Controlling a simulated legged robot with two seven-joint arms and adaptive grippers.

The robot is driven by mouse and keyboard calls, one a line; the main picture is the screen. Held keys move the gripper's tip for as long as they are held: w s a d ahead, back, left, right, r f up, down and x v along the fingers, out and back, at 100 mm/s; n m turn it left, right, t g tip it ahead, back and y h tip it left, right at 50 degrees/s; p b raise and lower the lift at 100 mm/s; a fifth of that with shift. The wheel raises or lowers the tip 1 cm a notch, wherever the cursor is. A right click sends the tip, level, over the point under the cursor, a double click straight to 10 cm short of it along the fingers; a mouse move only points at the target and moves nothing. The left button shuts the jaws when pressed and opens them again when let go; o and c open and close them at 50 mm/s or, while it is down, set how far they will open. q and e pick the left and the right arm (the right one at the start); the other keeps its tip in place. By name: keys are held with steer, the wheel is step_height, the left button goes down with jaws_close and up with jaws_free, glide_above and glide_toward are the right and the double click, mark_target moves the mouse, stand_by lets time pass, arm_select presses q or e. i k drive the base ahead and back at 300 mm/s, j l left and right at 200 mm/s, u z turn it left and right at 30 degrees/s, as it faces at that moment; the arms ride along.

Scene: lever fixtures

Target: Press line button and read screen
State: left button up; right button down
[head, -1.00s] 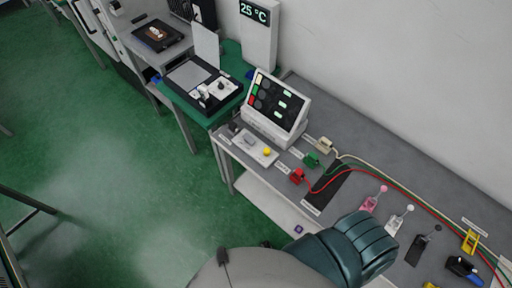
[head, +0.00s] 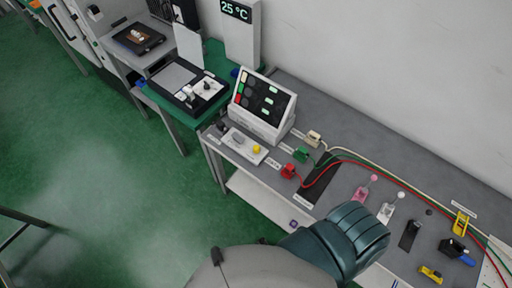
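A white console with a dark screen (head: 262,101) stands on the grey bench. Its screen shows a left column of coloured tiles and several small light marks too small to read. In front of it lies a pale box (head: 243,143) with a grey part and a round yellow button (head: 257,149). Nothing of mine touches the console or box. A teal ribbed part of my own body covers the bench's near edge at the bottom.
Red (head: 289,171), green (head: 301,155) and cream plugs carry cables running right along the bench (head: 390,165). Pink (head: 362,194), white (head: 385,213) and black levers stand further right, near yellow fixtures. A wall display (head: 236,10) reads 25 °C. Green floor (head: 100,190) is open at left.

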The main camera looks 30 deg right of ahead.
mark_target(256, 148)
steer(key=i+j, duration=0.15)
steer(key=i, duration=0.2)
steer(key=i+j, duration=0.2)
steer(key=i, duration=0.2)
steer(key=i+j, duration=0.15)
steer(key=i, duration=0.2)
steer(key=z, duration=1.7)
